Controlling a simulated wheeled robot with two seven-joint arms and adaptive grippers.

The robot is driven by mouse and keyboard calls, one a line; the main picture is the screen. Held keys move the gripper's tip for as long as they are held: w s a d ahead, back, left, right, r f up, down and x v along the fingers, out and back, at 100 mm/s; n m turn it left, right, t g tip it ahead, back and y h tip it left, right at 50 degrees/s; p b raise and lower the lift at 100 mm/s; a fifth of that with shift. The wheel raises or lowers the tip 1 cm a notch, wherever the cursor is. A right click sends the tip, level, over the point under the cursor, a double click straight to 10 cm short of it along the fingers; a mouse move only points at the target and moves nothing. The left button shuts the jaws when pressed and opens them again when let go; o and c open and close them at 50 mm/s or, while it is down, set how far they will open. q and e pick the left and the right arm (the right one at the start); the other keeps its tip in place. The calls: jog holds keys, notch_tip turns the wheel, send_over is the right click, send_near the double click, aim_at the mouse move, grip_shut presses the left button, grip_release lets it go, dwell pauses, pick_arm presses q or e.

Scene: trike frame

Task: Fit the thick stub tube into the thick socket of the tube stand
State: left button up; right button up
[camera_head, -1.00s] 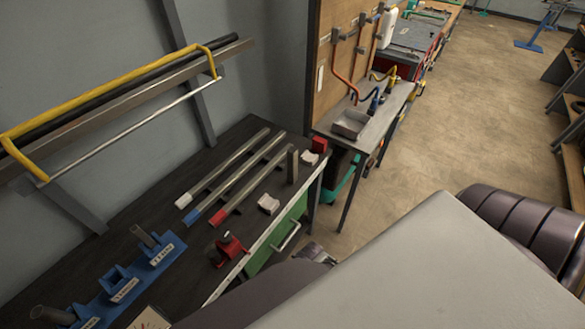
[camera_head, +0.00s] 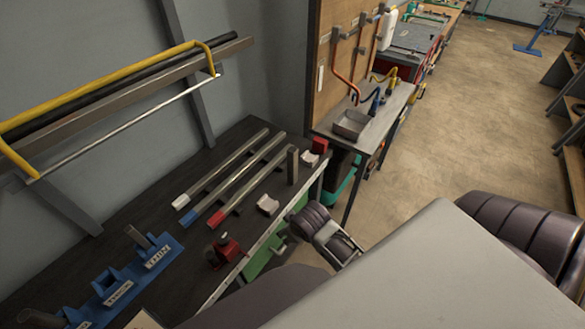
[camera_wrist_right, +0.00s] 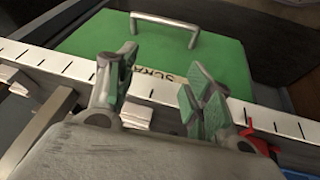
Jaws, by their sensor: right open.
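The blue tube stand (camera_head: 140,271) is on the dark bench at the lower left of the head view. A slim grey tube (camera_head: 138,238) leans in its right-hand socket, the middle socket (camera_head: 104,284) looks empty, and a wider grey tube (camera_head: 38,317) is at its left end. A short grey stub (camera_head: 292,166) stands upright near the bench's front edge; I cannot tell which piece is the thick stub. My right gripper (camera_head: 340,246) is by the front edge, apart from it. In the wrist view it (camera_wrist_right: 155,92) is open and empty. My left gripper is out of view.
Long tubes with white, blue and red ends (camera_head: 238,182) lie on the bench. A red clamp (camera_head: 224,252) and a pale block (camera_head: 267,205) are near the front edge. The green drawer (camera_wrist_right: 150,55) with its metal handle is below the ruled edge (camera_wrist_right: 270,118).

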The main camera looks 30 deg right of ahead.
jog(key=w+a+r+n+t+y, duration=0.1)
jog(key=w+a+r+n+t, duration=0.1)
jog(key=w+r+n+t, duration=0.7)
jog(key=w+a+r+n+t, duration=0.2)
jog(key=w+r+t, duration=0.2)
jog(key=w+r, duration=0.95)
jog(key=s+a+r+n+g+y, duration=0.2)
jog(key=s+a+r+n+y, duration=0.2)
jog(key=a+r+n+y, duration=1.3)
jog(key=n+g+h, duration=1.6)
jog(key=n+h, duration=0.2)
jog(key=n, duration=0.9)
send_over(292, 149)
notch_tip(292, 149, down, 17)
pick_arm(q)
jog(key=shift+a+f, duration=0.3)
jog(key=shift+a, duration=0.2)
